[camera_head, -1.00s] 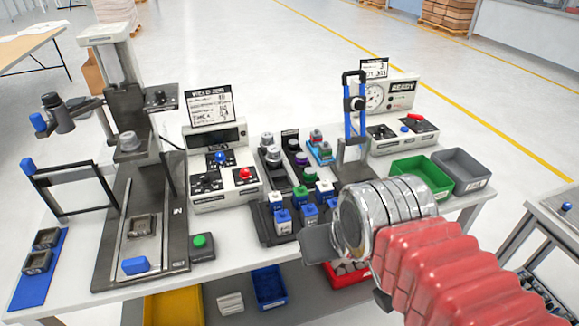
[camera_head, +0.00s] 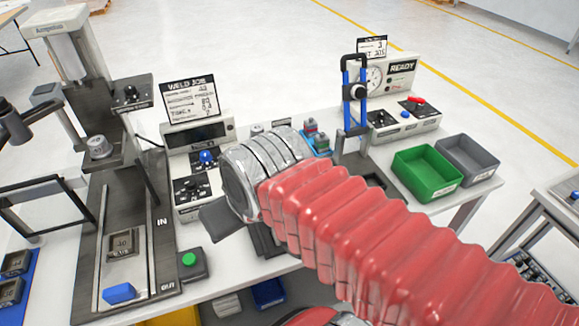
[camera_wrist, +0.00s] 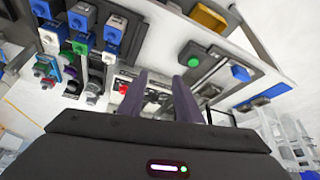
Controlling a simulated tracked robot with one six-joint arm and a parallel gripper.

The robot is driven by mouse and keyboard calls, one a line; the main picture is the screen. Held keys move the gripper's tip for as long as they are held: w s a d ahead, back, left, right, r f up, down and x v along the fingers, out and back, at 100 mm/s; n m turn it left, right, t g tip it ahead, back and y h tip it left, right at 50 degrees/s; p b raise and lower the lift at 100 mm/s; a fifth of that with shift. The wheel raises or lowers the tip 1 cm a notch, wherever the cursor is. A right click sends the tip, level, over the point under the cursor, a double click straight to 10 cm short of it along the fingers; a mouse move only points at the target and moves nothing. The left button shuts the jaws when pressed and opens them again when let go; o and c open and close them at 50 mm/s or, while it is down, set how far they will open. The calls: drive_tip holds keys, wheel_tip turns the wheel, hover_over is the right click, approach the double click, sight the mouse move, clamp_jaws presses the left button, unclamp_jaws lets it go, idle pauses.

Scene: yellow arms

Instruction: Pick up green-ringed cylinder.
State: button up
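The green-ringed cylinder (camera_wrist: 80,47) appears in the wrist view at the upper left, standing between blue-and-white blocks (camera_wrist: 75,20) and a purple-ringed piece (camera_wrist: 70,73). Its ring is small and partly covered by its neighbours. In the head view my arm hides it. My gripper (camera_wrist: 160,80) shows two dark fingers apart with nothing between them. It is to the right of the cylinder in the wrist view and not touching it. In the head view only a dark edge of my gripper (camera_head: 222,216) shows, over the bench front.
A green bin (camera_head: 428,173) and a grey bin (camera_head: 468,160) stand right. A blue-framed fixture (camera_head: 348,90) rises behind my arm. A green button box (camera_head: 190,262) sits near the front edge.

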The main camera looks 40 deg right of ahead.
idle(0.3)
drive_tip(key=o, duration=0.3)
drive_tip(key=shift+w+d, duration=0.2)
drive_tip(key=shift+w, duration=0.05)
drive_tip(key=o, duration=0.4)
drive_tip(key=shift+m+h, duration=0.4)
drive_tip(key=shift+m, duration=0.4)
drive_tip(key=w+d, duration=0.4)
drive_tip(key=shift+w+d+r, duration=0.15)
drive_tip(key=shift+d+r, duration=0.05)
drive_tip(key=shift+d, duration=0.1)
drive_tip(key=w+d+f+m, duration=0.1)
drive_tip(key=w+d, duration=0.1)
drive_tip(key=d, duration=0.6)
drive_tip(key=w+d+f+m+g+h, duration=0.1)
drive_tip(key=w+d+f+m, duration=0.1)
drive_tip(key=d, duration=0.6)
drive_tip(key=w+d+f+m, duration=0.1)
drive_tip(key=w+d+f, duration=0.1)
drive_tip(key=d, duration=0.6)
drive_tip(key=shift+w+g, duration=0.2)
drive_tip(key=shift+g, duration=0.1)
drive_tip(key=shift+x, duration=4.25)
